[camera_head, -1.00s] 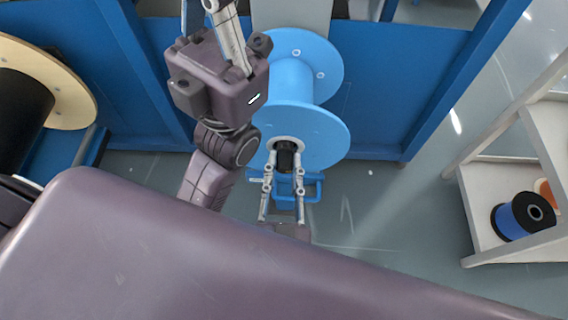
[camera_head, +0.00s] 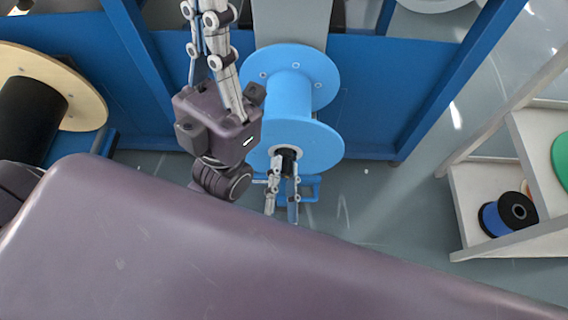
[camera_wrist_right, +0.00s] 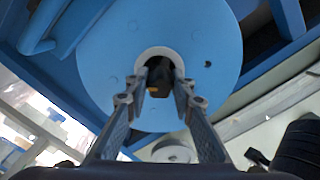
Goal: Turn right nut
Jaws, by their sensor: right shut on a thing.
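The right nut (camera_head: 286,158) is a dark knob at the centre of the near flange of a light blue spool (camera_head: 318,146). My right gripper (camera_head: 284,168) reaches up to it from below, with one finger on each side. In the right wrist view, the fingertips (camera_wrist_right: 164,88) are shut on the dark nut (camera_wrist_right: 159,74), inside a pale ring on the blue flange (camera_wrist_right: 205,38). My left gripper (camera_head: 207,12) is left of the spool, its fingers pointing to the picture's top, away from the nut. Its fingertips are at or beyond the top edge, so its opening is unclear.
Blue frame beams (camera_head: 420,85) stand behind and beside the spool. A pale shelf (camera_head: 475,175) with a small blue-and-black spool (camera_head: 508,214) is at right. A wooden-flanged reel (camera_head: 85,95) is at left. Grey floor (camera_head: 370,200) is open between spool and shelf.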

